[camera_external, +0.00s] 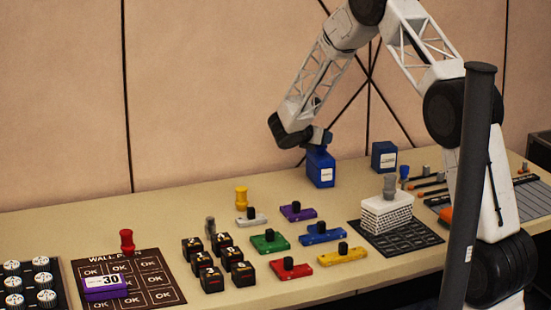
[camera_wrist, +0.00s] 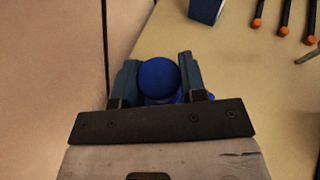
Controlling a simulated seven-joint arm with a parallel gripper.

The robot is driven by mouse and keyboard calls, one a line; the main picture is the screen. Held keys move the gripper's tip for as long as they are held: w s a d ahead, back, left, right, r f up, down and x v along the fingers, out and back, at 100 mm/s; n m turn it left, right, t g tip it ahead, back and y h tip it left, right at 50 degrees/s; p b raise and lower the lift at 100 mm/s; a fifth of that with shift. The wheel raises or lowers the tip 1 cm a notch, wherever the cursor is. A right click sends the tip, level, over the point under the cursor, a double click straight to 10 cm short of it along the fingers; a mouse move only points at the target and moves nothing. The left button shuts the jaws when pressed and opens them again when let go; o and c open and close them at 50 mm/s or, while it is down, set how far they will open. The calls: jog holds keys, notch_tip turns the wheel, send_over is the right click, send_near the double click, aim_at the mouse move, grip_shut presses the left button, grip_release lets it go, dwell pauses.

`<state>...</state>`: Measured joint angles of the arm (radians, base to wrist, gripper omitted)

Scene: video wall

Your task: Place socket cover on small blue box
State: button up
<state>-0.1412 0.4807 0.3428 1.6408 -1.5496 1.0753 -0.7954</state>
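My gripper (camera_wrist: 160,75) points down at the back of the table, over a blue box with a white label (camera_external: 320,168). In the wrist view a round blue knob (camera_wrist: 158,75) sits between the two fingers, with both fingers close against its sides. More blue shows below the knob, partly hidden by the gripper. A second, shorter blue box (camera_external: 384,156) stands to the right, and its corner also shows in the wrist view (camera_wrist: 207,9). I cannot tell for certain which piece is the socket cover.
Several coloured bars with black knobs (camera_external: 320,235) lie mid-table. A white basket-like block (camera_external: 386,214) stands on a dark grid mat (camera_external: 425,236). Black cubes (camera_external: 212,278) and a brown OK board (camera_external: 160,290) are at front left. Orange-tipped tools (camera_wrist: 258,18) lie at right. The wall is close behind.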

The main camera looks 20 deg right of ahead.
jog(key=o, duration=0.4)
jog(key=shift+r, duration=0.2)
jog(key=v, duration=1.2)
dwell(0.6)
